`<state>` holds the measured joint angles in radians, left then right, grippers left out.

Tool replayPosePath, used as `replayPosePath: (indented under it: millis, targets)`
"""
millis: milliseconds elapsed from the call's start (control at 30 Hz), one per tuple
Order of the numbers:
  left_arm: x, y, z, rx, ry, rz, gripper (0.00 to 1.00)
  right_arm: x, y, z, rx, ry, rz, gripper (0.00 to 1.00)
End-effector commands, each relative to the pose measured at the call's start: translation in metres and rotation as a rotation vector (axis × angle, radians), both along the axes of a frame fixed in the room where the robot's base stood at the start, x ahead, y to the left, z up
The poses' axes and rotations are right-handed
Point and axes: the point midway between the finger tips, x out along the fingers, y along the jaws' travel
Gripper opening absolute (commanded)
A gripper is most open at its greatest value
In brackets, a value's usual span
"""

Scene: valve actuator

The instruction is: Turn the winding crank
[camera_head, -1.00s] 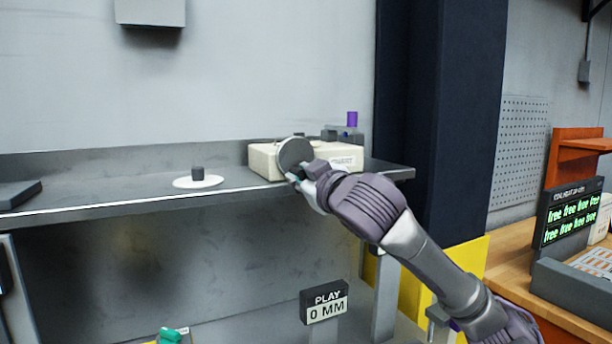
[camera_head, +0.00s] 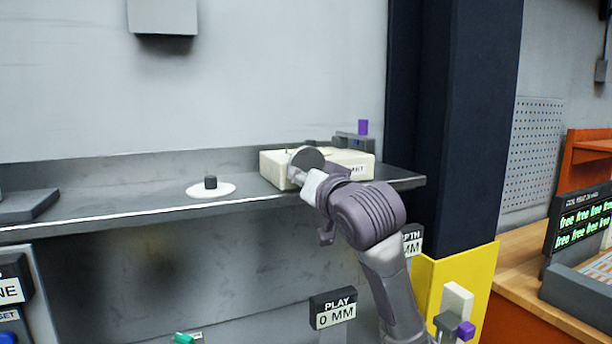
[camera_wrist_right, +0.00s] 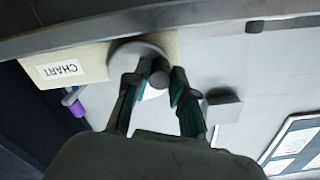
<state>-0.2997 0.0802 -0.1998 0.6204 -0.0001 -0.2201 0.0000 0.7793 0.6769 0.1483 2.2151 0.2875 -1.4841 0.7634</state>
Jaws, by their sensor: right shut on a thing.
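The winding crank (camera_head: 307,157) shows as a round grey disc on the front of a cream box (camera_head: 280,172) on the shelf. In the right wrist view the disc (camera_wrist_right: 124,55) has a dark round knob (camera_wrist_right: 159,76) standing out from it. My right gripper (camera_head: 311,180) is at the disc in the head view. In the wrist view its two fingers (camera_wrist_right: 157,88) stand on either side of the knob, shut on it. The wrist hides part of the crank and box in the head view. My left gripper is not in view.
A white plate with a dark knob (camera_head: 211,184) lies left on the shelf (camera_head: 130,207). A purple-topped device (camera_head: 363,128) stands behind the box. A dark column (camera_head: 455,130) rises to the right. A PLAY 0 MM sign (camera_head: 333,308) stands below the shelf.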

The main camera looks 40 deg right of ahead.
Motion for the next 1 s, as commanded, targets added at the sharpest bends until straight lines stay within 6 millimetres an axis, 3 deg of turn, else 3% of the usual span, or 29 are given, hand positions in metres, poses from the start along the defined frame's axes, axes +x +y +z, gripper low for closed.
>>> replayPosePath:
  millis: [1000]
  targets:
    - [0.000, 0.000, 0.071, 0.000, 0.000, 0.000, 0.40, 0.000, -0.002, 0.029, 0.878, -0.275, 0.000, 0.00]
